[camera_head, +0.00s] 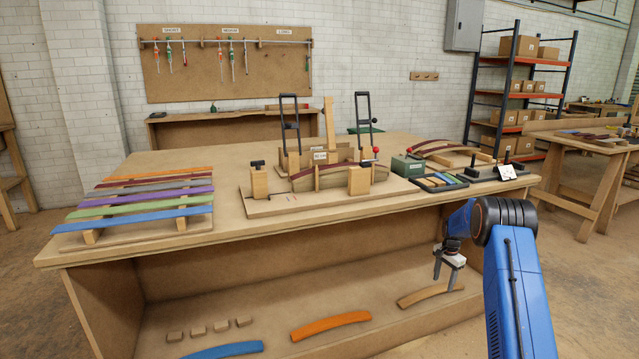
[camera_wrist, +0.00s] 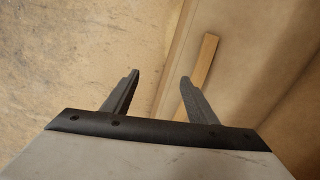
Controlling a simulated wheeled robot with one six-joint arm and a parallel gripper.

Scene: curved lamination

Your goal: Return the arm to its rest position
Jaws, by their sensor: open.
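My gripper (camera_head: 447,279) hangs below my blue arm at the right, in front of the workbench's front edge and just above the lower shelf in the picture. In the wrist view, the gripper (camera_wrist: 155,80) has its two dark fingers spread apart with nothing between them. A curved tan wooden piece (camera_head: 430,294) lies on the lower shelf behind or beneath the fingertips; I cannot tell the gap. A straight tan strip (camera_wrist: 199,75), seen near the right finger in the wrist view, appears apart from it.
The workbench (camera_head: 350,235) carries a clamping fixture (camera_head: 320,178), coloured strips on a rack (camera_head: 140,204) and a green box (camera_head: 407,166). Its shelf holds an orange curved piece (camera_head: 330,325), a blue one (camera_head: 225,350) and several small blocks (camera_head: 198,330).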

